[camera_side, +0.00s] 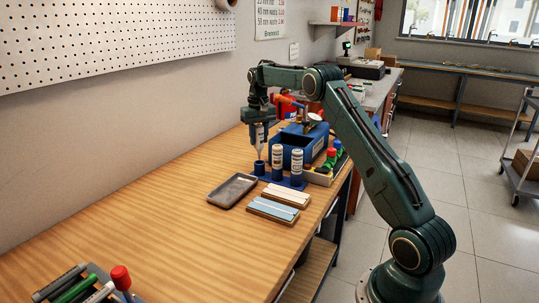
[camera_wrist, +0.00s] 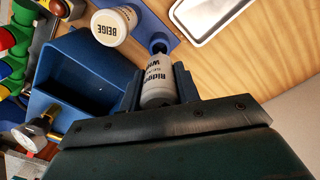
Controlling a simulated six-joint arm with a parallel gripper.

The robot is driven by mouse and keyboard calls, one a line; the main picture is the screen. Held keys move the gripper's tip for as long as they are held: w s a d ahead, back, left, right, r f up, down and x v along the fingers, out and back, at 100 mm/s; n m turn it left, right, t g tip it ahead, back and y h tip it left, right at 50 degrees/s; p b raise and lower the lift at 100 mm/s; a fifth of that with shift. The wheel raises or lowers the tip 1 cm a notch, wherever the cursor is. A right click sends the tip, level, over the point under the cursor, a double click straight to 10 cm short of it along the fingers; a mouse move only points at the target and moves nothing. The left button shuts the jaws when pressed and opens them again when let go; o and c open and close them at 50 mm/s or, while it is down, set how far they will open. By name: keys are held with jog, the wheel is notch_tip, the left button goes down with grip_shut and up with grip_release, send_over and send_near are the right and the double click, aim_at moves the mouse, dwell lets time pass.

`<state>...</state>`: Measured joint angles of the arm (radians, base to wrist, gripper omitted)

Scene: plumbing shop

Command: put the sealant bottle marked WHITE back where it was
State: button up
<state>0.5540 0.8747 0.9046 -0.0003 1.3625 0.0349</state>
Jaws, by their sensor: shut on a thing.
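My gripper (camera_side: 259,137) is shut on a pale sealant bottle (camera_wrist: 158,82) with a dark-printed label, partly hidden between the jaws (camera_wrist: 158,92); of the word on it only a first letter like W can be read. In the side view it hangs upright, nozzle down, above the left socket of the blue bottle rack (camera_side: 268,178). The rack also shows in the wrist view (camera_wrist: 150,22), with a dark socket close to the held bottle's end. Whether the nozzle has entered it, I cannot tell. Two other bottles stand in the rack, one marked BEIGE (camera_wrist: 112,26).
A blue open bin (camera_side: 300,146) stands close behind the rack, with a gauge (camera_wrist: 30,134) beside it. Red and green-topped items (camera_side: 332,156) stand right. The table's left is mostly clear.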

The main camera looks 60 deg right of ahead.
aim_at(259, 147)
jog(key=shift+f, duration=1.7)
jog(key=shift+f, duration=0.65)
jog(key=o, duration=0.8)
jog(key=shift+c, duration=0.2)
jog(key=shift+r, duration=0.15)
notch_tip(259, 147, up, 12)
jog(key=shift+f, duration=0.15)
jog(key=shift+r, duration=0.6)
